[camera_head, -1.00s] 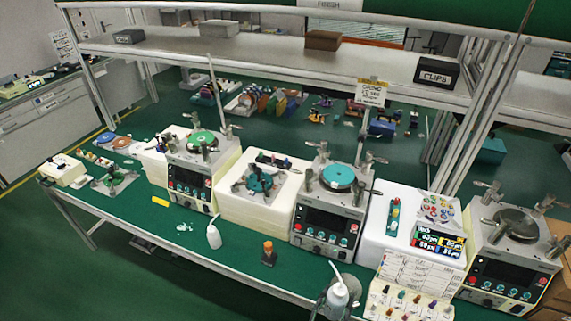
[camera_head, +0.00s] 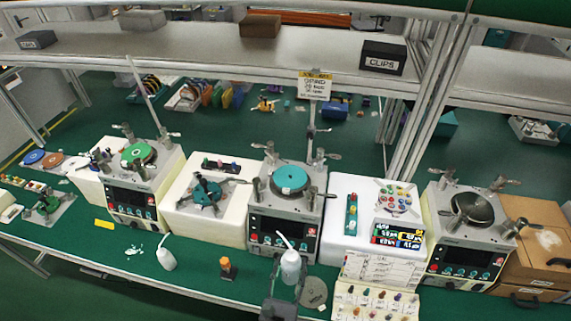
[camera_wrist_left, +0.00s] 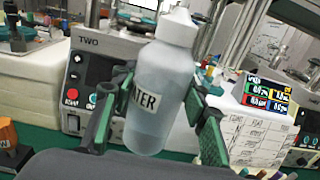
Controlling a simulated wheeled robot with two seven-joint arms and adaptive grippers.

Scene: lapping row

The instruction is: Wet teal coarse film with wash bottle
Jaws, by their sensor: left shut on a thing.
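My left gripper (camera_head: 283,290) is shut on a white wash bottle (camera_head: 290,267), held upright in front of the middle lapping machine (camera_head: 285,225). In the left wrist view the bottle (camera_wrist_left: 165,85) stands between the green-padded fingers (camera_wrist_left: 155,110), and its label ends in "TER". The teal film (camera_head: 290,178) lies on the round platen of the middle machine, behind and above the bottle in the head view. The bottle's bent spout points up and left, apart from the film. My right gripper is not in view.
Another wash bottle (camera_head: 166,259) stands left on the green bench. A small orange-capped bottle (camera_head: 227,268) is nearer. A grey disc (camera_head: 313,292) lies right of my gripper. A card board (camera_head: 367,280) with coloured pegs stands further right. Machines with a green film (camera_head: 138,152) and a bare platen (camera_head: 472,208) flank the middle one.

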